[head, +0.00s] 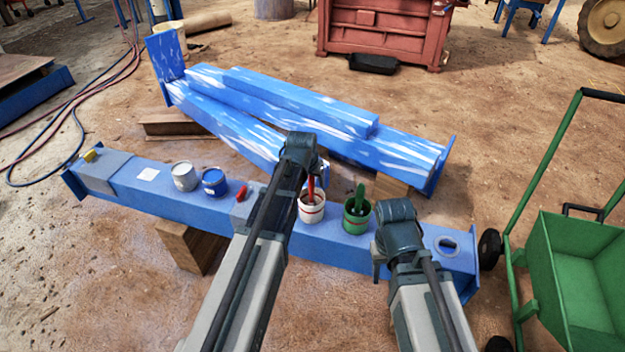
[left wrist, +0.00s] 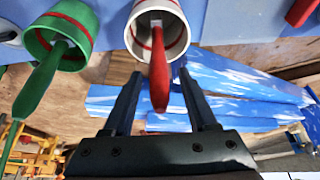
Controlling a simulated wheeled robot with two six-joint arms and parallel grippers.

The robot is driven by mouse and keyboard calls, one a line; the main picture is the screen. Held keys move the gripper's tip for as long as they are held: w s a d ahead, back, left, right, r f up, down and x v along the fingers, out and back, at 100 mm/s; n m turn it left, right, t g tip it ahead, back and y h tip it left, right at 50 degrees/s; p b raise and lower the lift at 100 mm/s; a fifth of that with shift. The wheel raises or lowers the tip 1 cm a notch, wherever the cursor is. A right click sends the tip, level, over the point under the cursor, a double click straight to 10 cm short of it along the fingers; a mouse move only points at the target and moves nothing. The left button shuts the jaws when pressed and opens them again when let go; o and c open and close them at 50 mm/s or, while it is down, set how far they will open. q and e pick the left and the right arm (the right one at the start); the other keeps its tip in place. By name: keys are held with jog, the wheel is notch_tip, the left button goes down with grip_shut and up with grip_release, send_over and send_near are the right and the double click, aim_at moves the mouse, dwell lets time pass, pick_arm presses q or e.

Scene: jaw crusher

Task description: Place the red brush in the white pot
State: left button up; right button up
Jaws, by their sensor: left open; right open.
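The red brush (head: 311,188) stands in the white pot (head: 312,214), its handle sticking up out of the rim. The white pot has a red band and sits on the blue beam. In the left wrist view the red brush (left wrist: 159,70) leans out of the white pot (left wrist: 136,42), its handle between the spread fingers of my left gripper (left wrist: 160,72). The fingers are open, and I see no grip on the handle. In the head view my left wrist partly hides this gripper (head: 318,174). My right gripper (head: 378,258) is low over the beam, right of the green pot, mostly hidden by its wrist.
A green pot (head: 356,222) with a green brush (head: 360,194) stands close right of the white pot. Blue and white paint cans (head: 214,182) (head: 184,177) and a small red object (head: 241,193) are left on the beam. A green cart (head: 575,270) stands right.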

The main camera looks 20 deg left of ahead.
aim_at(310, 193)
pick_arm(q)
jog(key=shift+s, duration=0.1)
jog(key=shift+s, duration=2)
jog(key=shift+w, duration=0.1)
jog(key=s+d+r+m+g+p, duration=0.1)
jog(key=s+d+r+p, duration=0.3)
jog(key=s+r+p, duration=0.3)
jog(key=s+d+r+m+g+y+p, duration=0.1)
jog(key=s+d+r+g+p, duration=0.1)
jog(key=s+d+r+p, duration=0.3)
jog(key=s+d+r+m+g+p, duration=0.1)
jog(key=s+d+r+p, duration=0.3)
jog(key=s+r+p, duration=0.5)
jog(key=r+g+p, duration=0.1)
jog(key=p, duration=0.1)
jog(key=shift+s+d+y+p, duration=0.15)
jog(key=shift+y+p, duration=0.15)
jog(key=shift+p, duration=0.05)
